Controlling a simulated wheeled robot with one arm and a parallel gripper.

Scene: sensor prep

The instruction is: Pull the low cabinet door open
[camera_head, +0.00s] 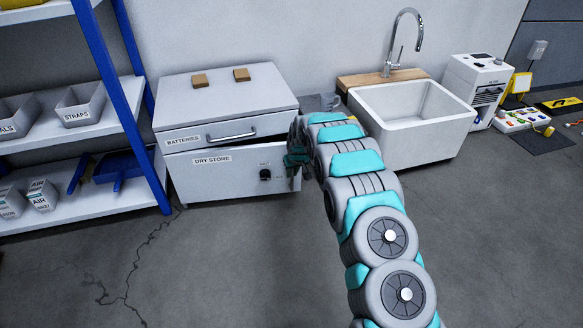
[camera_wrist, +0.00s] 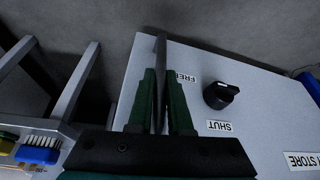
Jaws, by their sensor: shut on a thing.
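The low cabinet door (camera_head: 225,182), labelled DRY STORE, stands ajar, its right side out from the cabinet with a dark gap above it. It also shows in the wrist view (camera_wrist: 265,105), with a black knob (camera_wrist: 221,95) between labels FREE and SHUT; which one it points to is hard to tell. My gripper (camera_head: 295,160) is at the door's right edge. In the wrist view its green fingers (camera_wrist: 160,100) are shut on a grey upright bar, the door's handle (camera_wrist: 160,60). The handle is hidden by my gripper in the head view.
Above the door is a drawer (camera_head: 225,132) labelled BATTERIES. A blue brush (camera_wrist: 38,150) shows beside the door's edge in the wrist view. A shelf rack (camera_head: 110,90) stands left, a sink (camera_head: 415,120) right. The floor (camera_head: 230,260) before the door is clear.

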